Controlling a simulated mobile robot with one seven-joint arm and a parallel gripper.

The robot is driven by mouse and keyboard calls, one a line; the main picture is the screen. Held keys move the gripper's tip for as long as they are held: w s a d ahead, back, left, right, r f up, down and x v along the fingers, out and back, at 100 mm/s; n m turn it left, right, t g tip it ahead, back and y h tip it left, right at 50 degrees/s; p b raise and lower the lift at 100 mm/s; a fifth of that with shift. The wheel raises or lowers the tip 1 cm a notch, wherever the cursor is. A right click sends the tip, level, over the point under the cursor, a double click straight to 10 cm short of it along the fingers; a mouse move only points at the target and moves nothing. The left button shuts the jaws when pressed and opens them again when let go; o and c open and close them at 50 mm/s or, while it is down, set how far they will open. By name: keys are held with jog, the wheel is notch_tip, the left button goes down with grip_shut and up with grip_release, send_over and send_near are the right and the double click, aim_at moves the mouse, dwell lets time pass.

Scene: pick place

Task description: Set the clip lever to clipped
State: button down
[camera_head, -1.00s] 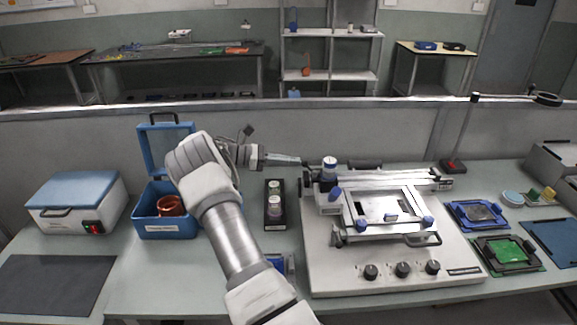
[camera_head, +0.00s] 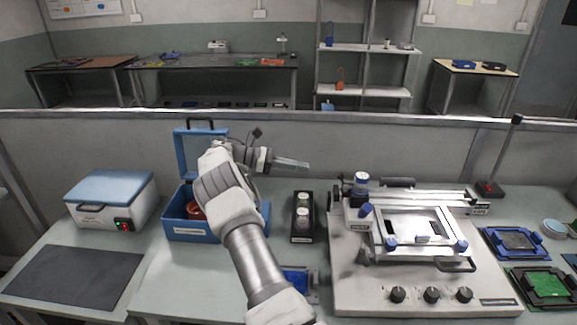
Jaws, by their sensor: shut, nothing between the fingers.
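The white bench machine (camera_head: 345,285) stands right of my arm, with a silver frame (camera_head: 424,253) on top. Blue knobs sit on the frame's front corners (camera_head: 461,246) and at its left side (camera_head: 366,210). A blue-topped white cylinder (camera_head: 361,187) stands at the machine's back left. I cannot tell for sure which of these parts is the clip lever, or how it is set. My gripper (camera_head: 306,165) is shut and empty, pointing right, in the air left of the blue-topped cylinder and apart from the machine.
A black rack (camera_head: 303,237) with small jars stands below my gripper. An open blue box (camera_head: 193,233) holds a copper-coloured coil, partly behind my arm. A white case (camera_head: 95,212) stands left. Blue (camera_head: 490,248) and green (camera_head: 515,290) board holders lie right. A low wall runs behind.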

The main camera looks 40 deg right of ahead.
jog(key=v, duration=0.3)
jog(key=shift+w+a, duration=0.25)
jog(key=shift+a, duration=0.1)
jog(key=shift+r, duration=0.15)
